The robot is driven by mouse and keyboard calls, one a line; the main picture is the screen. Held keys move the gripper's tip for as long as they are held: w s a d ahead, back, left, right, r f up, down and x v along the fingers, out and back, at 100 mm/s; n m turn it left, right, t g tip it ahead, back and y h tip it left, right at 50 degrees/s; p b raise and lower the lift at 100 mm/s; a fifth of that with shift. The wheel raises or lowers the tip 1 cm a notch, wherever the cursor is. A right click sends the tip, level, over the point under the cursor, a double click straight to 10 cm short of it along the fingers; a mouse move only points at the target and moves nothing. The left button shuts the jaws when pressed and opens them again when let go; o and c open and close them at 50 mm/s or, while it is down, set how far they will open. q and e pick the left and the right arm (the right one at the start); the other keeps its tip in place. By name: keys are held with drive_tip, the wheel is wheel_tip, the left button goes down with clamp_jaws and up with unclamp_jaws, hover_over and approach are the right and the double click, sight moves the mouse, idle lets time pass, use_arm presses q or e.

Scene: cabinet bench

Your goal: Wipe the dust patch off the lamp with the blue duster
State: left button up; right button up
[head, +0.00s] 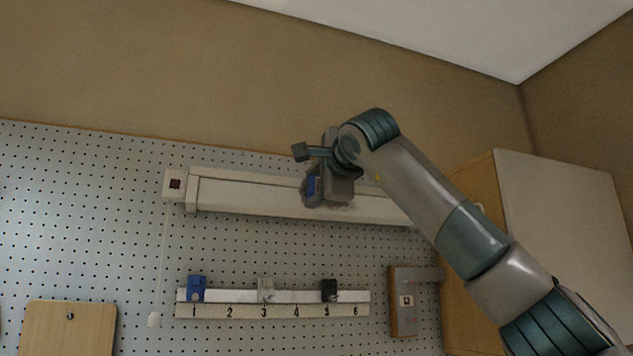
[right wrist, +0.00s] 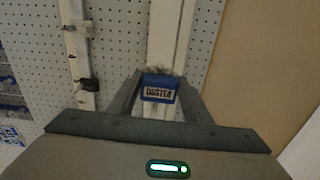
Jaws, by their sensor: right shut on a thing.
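The lamp (head: 250,193) is a long white fixture mounted across the pegboard; it also shows as a white bar in the right wrist view (right wrist: 172,30). My right gripper (head: 318,188) is at the lamp's front, right of its middle. It is shut on the blue duster (right wrist: 159,88), whose label reads "DUSTER". The duster appears against the lamp; exact contact is hidden. My left gripper is out of view.
A pull cord with a white knob (head: 154,320) hangs at the lamp's left end. Below is a numbered rail (head: 230,311) with blue, grey and black clips. A wooden board (head: 70,330) hangs lower left. A cabinet (head: 560,240) stands at the right.

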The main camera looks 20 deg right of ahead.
drive_tip(key=shift+w+a+r+p, duration=0.15)
drive_tip(key=shift+w+p, duration=0.85)
drive_tip(key=shift+w, duration=1.2)
drive_tip(key=shift+w+p, duration=1)
drive_tip(key=shift+d, duration=1.85)
drive_tip(key=shift+w+d+p, duration=0.15)
drive_tip(key=shift+d+p, duration=0.45)
drive_tip(key=shift+d, duration=1.15)
drive_tip(key=shift+d, duration=0.15)
drive_tip(key=shift+d+p, duration=0.55)
drive_tip(key=shift+d, duration=1.05)
